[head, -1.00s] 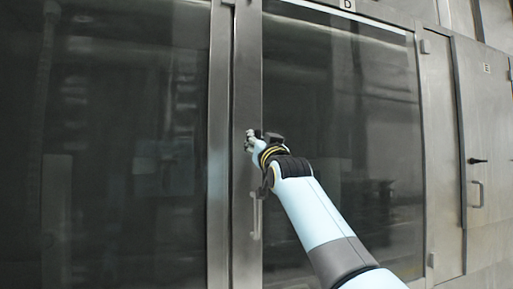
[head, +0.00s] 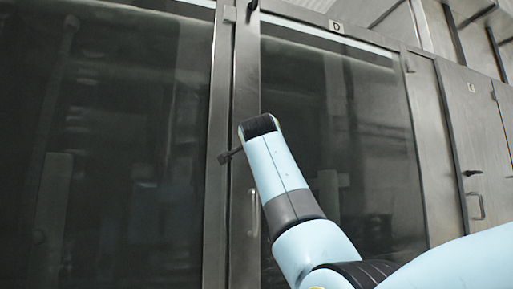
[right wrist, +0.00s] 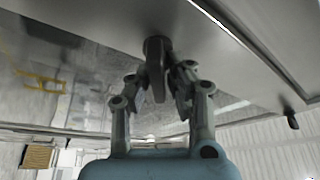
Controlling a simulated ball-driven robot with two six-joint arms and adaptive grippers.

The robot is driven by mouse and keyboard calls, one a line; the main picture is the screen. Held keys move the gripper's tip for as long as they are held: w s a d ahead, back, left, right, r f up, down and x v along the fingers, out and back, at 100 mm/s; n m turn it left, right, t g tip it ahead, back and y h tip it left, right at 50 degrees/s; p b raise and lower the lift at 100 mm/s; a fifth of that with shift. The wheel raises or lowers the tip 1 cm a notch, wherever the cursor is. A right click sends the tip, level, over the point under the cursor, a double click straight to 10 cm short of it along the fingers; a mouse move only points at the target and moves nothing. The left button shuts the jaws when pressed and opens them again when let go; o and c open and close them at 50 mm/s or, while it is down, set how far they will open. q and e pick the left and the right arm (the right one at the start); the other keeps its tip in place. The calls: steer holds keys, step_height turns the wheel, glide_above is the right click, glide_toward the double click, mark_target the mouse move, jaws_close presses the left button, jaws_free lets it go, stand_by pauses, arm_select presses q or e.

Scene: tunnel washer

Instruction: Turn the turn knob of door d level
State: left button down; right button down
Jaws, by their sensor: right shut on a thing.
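Door d (head: 340,120), with a dark glass pane in a steel frame and a "D" label (head: 337,27) above, fills the middle of the head view. In the right wrist view its dark turn knob (right wrist: 155,58) sits between the fingers of my right gripper (right wrist: 163,90), which is shut on it. How level the knob stands is unclear. My left gripper is not in view.
A vertical bar handle (head: 254,213) is on door d's left frame, below my wrist. Another dark glass panel (head: 110,130) is at left. At right, a steel door labelled "E" (head: 471,88) has a dark knob (head: 473,173) and a handle (head: 478,206).

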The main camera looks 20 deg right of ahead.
steer(key=m+g, duration=0.1)
steer(key=m, duration=0.2)
steer(key=shift+f, duration=0.15)
steer(key=shift+f+m+g+p, duration=0.15)
steer(key=shift+m+g+p, duration=0.3)
steer(key=shift+m, duration=0.65)
steer(key=shift+f+m+g+p, duration=0.1)
steer(key=shift+m+g+p, duration=0.35)
steer(key=shift+m, duration=0.65)
steer(key=c, duration=1.4)
jaws_free()
steer(key=shift+w, duration=0.15)
steer(key=shift+o, duration=0.2)
steer(key=shift+s, duration=0.25)
steer(key=v, duration=0.7)
steer(key=shift+a, duration=0.1)
